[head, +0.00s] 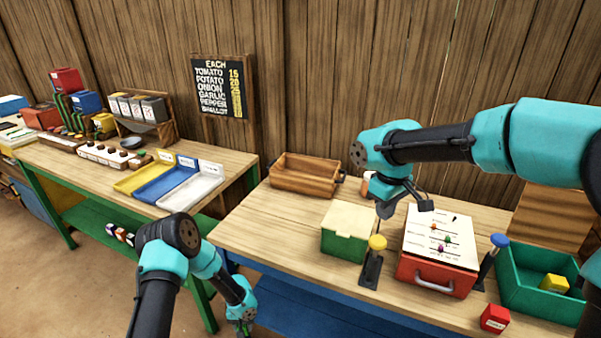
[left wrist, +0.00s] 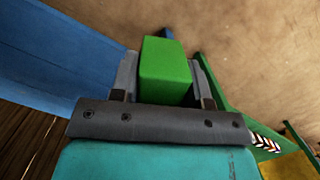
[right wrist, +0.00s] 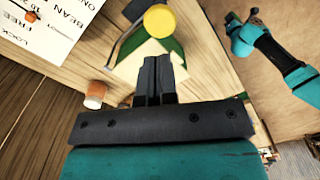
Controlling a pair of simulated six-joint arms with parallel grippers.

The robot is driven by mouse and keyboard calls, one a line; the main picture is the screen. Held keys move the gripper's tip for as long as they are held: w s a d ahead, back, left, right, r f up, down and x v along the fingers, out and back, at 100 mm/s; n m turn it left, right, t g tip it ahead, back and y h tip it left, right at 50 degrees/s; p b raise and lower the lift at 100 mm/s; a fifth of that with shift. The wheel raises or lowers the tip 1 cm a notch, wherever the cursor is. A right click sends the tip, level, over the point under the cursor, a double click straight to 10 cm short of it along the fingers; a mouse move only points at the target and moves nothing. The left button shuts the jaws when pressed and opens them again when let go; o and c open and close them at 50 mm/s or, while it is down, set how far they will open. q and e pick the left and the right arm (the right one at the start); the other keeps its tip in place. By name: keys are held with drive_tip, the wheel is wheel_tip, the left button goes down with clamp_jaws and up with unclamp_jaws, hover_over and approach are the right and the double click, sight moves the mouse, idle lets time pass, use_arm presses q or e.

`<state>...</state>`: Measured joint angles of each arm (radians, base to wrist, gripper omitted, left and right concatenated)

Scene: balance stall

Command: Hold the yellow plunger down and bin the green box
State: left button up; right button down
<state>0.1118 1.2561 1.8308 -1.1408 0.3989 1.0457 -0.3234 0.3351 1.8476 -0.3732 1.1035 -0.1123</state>
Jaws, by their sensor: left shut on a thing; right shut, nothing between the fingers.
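My left gripper (head: 243,318) is low at the near left edge of the table. In the left wrist view its fingers are shut on a bright green box (left wrist: 165,72). The yellow plunger (head: 377,243) stands upright on a dark base beside the red drawer box; its round knob also shows in the right wrist view (right wrist: 160,20). My right gripper (head: 385,209) is shut and empty, just above and behind the yellow knob, apparently apart from it. Its closed fingers show in the right wrist view (right wrist: 160,77).
A red drawer box (head: 440,252) with a white marked top stands beside a blue plunger (head: 499,241). A cream-lidded green box (head: 347,234) stands left of the yellow plunger. A green open bin (head: 510,285) holds a yellow cube (head: 553,284). A red cube (head: 494,319) lies near the front edge.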

sight(378, 240)
drive_tip(key=shift+f, duration=0.1)
idle(0.3)
drive_tip(key=shift+f, duration=2.7)
drive_tip(key=shift+f, duration=0.7)
drive_tip(key=shift+f, duration=0.35)
drive_tip(key=shift+f, duration=2.05)
